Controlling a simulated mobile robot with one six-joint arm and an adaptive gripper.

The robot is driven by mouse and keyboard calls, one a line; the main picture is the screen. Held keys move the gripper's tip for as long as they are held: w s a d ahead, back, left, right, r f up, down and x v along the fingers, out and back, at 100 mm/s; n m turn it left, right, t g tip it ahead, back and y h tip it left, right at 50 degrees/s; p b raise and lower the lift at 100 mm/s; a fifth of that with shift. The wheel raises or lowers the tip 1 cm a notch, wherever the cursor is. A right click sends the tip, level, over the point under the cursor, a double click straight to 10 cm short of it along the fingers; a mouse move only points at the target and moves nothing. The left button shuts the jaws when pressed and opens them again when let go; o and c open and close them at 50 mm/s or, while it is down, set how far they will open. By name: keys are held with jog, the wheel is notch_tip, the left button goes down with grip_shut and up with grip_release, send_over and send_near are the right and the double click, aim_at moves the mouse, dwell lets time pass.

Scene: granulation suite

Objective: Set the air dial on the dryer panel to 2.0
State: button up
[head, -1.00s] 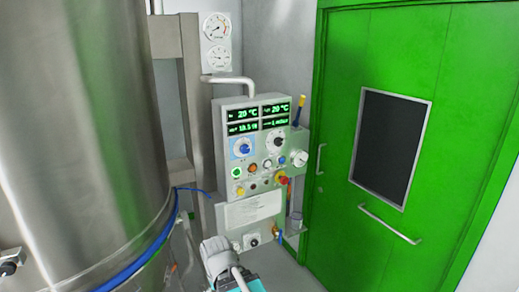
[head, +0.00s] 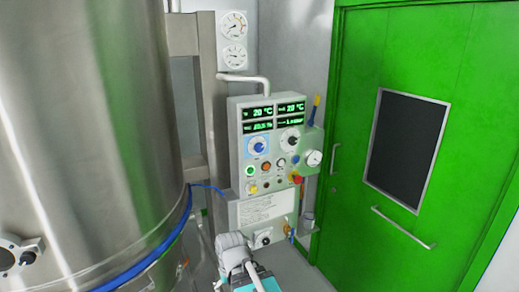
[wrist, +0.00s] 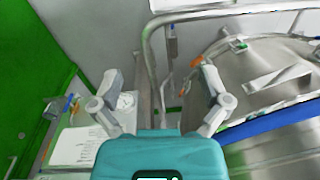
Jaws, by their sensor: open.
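The dryer panel (head: 237,165) is a grey box with green-lit displays, in the middle of the head view. A blue-backed dial (head: 258,145) and a dark dial on a pale face (head: 291,139) sit below the displays. Another knob (head: 263,237) is low on the panel. Their lettering is too small to read, so I cannot tell which is the air dial or its setting. My gripper (wrist: 160,84) is open and empty in the wrist view, its fingers spread wide. It touches no dial. The panel's white label (wrist: 76,147) shows at left in the wrist view.
A large steel vessel (head: 95,110) fills the left. Two gauges (head: 235,38) hang above the panel, and a small round gauge (head: 314,158) is on its right side. A green door (head: 360,190) stands at right.

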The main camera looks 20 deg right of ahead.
jog(key=w+r+m+t+y+p, duration=0.2)
jog(key=w+r+m+t+y, duration=0.25)
jog(key=w, duration=0.65)
jog(key=m+t+h+p, duration=0.45)
jog(key=m+t, duration=0.85)
jog(key=m, duration=1)
send_near(260, 148)
jog(key=s, duration=0.3)
jog(key=shift+d+f+p, duration=0.1)
jog(key=shift+d+p, duration=0.1)
jog(key=shift+p, duration=0.1)
jog(key=w, duration=1.3)
jog(key=shift+w+a, duration=0.3)
jog(key=shift+w, duration=0.1)
